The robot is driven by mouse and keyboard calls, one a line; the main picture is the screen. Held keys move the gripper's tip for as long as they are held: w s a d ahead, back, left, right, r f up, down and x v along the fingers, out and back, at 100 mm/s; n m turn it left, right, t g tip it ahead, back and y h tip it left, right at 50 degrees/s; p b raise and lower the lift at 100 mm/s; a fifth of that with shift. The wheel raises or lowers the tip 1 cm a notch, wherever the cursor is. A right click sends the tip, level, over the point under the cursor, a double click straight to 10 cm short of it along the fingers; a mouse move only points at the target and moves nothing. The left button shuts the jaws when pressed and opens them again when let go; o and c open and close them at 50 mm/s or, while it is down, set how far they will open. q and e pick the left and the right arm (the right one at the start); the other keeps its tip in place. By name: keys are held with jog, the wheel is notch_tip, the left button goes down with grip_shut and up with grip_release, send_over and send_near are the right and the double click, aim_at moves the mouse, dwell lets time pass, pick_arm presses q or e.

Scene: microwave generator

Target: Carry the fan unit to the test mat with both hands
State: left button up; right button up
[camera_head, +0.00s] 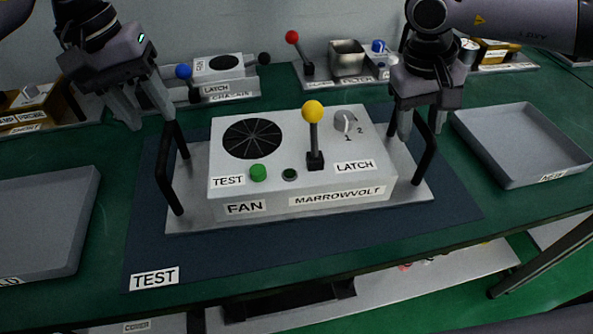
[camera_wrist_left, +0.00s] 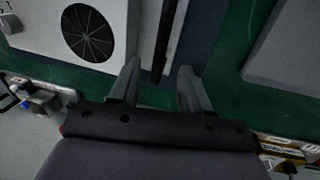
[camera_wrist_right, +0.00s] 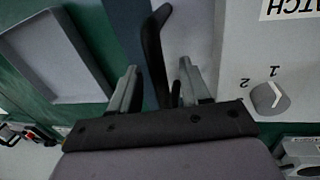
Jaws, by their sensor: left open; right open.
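The fan unit (camera_head: 270,200) is a pale box with a round black grille, a green button, a yellow-knobbed lever and a grey dial. Its base plate lies on the dark blue test mat (camera_head: 225,258), with mat showing around it. A black handle stands at each end: the left handle (camera_head: 166,178) and the right handle (camera_head: 426,145). My left gripper (camera_head: 150,118) is open at the left handle, which passes between its fingers in the left wrist view (camera_wrist_left: 158,88). My right gripper (camera_head: 420,130) is open, with the right handle between its fingers in the right wrist view (camera_wrist_right: 152,85).
A grey tray (camera_head: 75,235) is at the left and another grey tray (camera_head: 495,178) at the right. Behind stand a chassis unit with a blue knob (camera_head: 183,71), a red-knobbed lever (camera_head: 292,37) and a metal bin (camera_head: 347,62). Green table shows between them.

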pick_arm(q)
notch_tip(320, 180, up, 6)
jog(key=a, duration=0.1)
pick_arm(e)
notch_tip(320, 180, up, 12)
jog(key=a, duration=0.2)
jog(key=shift+a, duration=0.15)
pick_arm(q)
jog(key=shift+a, duration=0.1)
pick_arm(e)
jog(key=shift+s+f, duration=0.1)
jog(key=shift+f, duration=0.05)
dwell(0.3)
